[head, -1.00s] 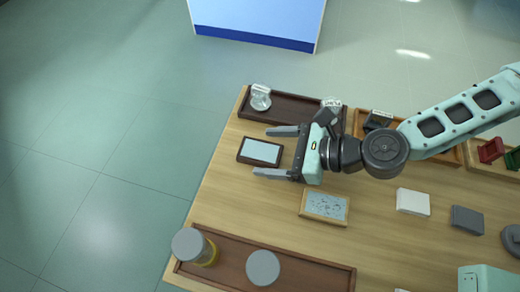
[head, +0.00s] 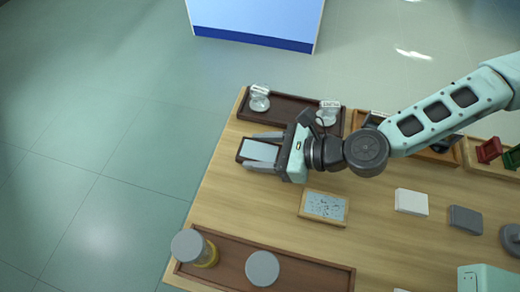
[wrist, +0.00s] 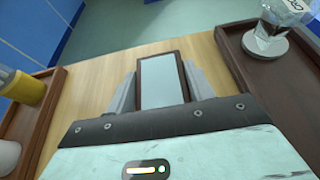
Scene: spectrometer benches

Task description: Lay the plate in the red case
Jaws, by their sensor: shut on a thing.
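A pale blue-grey plate (head: 261,151) lies flat over a dark brown holder (head: 239,149) near the left edge of the table. My gripper (head: 257,150) is around the plate, one finger on each side, and is shut on it. In the wrist view the plate (wrist: 160,83) sits between the two fingers, with a dark rim of the holder showing past it. I cannot tell whether the plate is lifted clear of the holder. A small red case (head: 489,149) stands in a wooden tray at the right edge, far from my gripper.
A dark tray (head: 290,107) with glass vessels is behind my gripper. A front dark tray (head: 225,268) holds lidded jars. A framed patterned panel (head: 325,206), a white block (head: 411,201) and a grey block (head: 466,219) lie on the table. A green case (head: 513,157) is beside the red one.

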